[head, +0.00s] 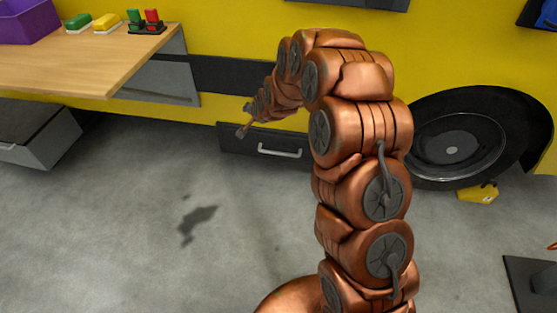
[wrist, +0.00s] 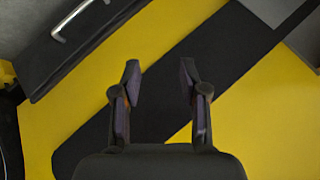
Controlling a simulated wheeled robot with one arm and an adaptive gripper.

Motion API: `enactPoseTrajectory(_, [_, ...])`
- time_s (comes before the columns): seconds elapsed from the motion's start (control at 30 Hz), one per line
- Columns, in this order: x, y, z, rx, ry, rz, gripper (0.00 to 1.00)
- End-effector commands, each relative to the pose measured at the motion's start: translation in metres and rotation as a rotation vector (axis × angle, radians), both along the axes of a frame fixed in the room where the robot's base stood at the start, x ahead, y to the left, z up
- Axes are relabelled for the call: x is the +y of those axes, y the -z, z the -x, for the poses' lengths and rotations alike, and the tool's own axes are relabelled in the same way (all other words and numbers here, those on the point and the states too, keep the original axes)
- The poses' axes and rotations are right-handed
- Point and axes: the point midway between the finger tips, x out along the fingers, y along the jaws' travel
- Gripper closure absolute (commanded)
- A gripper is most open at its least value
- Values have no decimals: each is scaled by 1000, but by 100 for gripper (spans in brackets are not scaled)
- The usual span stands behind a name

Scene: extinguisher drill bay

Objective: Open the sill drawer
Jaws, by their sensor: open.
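A low dark drawer (head: 238,144) sits at the foot of the yellow wall, behind my arm in the head view. Its front looks flush, and its right part is hidden by my arm. Its silver bar handle (head: 279,151) shows just left of my arm. My gripper (head: 242,132) is small in the head view, near the drawer's upper left, and empty. In the wrist view my gripper (wrist: 160,75) has its two fingers apart with nothing between them. There the drawer front (wrist: 55,68) and the handle (wrist: 82,20) lie at the upper left, clear of the fingers.
A wooden bench (head: 90,68) at the left holds a purple bin (head: 28,22) and several coloured blocks. A grey drawer unit (head: 45,140) stands below it. A black round wheel-like thing (head: 455,140) and a yellow block (head: 478,193) are at the right. The middle floor is clear.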

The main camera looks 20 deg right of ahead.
Motion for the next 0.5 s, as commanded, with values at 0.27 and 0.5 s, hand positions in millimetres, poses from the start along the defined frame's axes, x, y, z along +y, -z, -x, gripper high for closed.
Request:
enactPoseTrajectory(0.27, [-20,92,-52,-152,132,-102,57])
enactPoseTrajectory(0.5, [-41,160,-83,-297,227,-187,57])
